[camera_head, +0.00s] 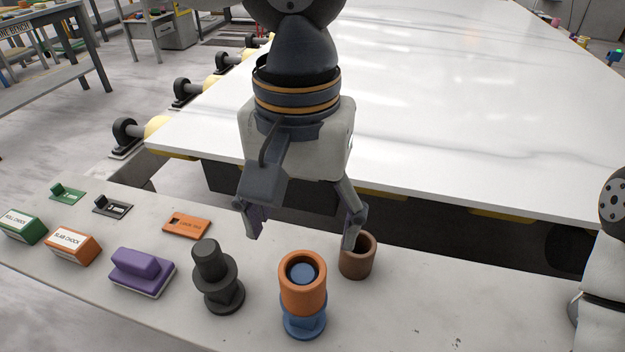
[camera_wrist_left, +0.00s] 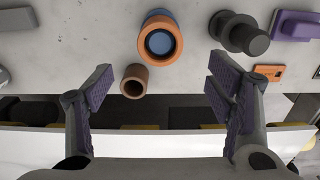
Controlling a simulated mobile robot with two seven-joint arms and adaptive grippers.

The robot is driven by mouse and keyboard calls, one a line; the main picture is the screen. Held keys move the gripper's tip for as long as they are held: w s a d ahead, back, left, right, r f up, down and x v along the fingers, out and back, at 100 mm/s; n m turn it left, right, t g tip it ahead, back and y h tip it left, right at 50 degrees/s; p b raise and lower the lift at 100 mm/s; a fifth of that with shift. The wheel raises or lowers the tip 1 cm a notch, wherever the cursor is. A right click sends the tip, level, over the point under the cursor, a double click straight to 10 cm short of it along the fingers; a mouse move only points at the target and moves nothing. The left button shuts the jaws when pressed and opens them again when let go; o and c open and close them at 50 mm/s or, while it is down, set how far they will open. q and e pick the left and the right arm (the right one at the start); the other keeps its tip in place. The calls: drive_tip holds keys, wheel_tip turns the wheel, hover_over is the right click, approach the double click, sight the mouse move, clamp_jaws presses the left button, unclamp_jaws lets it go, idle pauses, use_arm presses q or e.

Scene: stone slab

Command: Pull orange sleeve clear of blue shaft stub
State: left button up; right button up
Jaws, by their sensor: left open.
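An orange sleeve (camera_head: 303,284) stands upright around the blue shaft stub (camera_head: 304,323), whose round top shows inside the sleeve's bore and whose base shows below. In the left wrist view the orange sleeve (camera_wrist_left: 145,42) lies at the upper middle, with the blue stub's top (camera_wrist_left: 160,42) inside it. My left gripper (camera_head: 302,236) is open and empty, above and behind the sleeve and apart from it. Its two fingers also show in the left wrist view (camera_wrist_left: 160,82). My right gripper is out of view.
A brown hollow cylinder (camera_head: 358,256) stands close behind the sleeve, near the left gripper's right finger. A black stepped shaft (camera_head: 212,276) and a purple block (camera_head: 142,271) stand to the left. The bench (camera_head: 420,300) is clear to the right. A large white slab (camera_head: 440,110) lies behind.

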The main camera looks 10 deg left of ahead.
sight(303, 273)
use_arm(q)
drive_tip(key=f, duration=0.3)
drive_tip(key=f+b, duration=0.1)
drive_tip(key=f, duration=0.7)
drive_tip(key=shift+s+f, duration=0.1)
drive_tip(key=shift+s, duration=0.2)
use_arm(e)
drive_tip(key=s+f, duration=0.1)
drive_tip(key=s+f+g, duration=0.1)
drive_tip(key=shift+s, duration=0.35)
use_arm(q)
drive_tip(key=c, duration=1.3)
drive_tip(key=shift+r+p, duration=0.5)
drive_tip(key=shift+r, duration=3.2)
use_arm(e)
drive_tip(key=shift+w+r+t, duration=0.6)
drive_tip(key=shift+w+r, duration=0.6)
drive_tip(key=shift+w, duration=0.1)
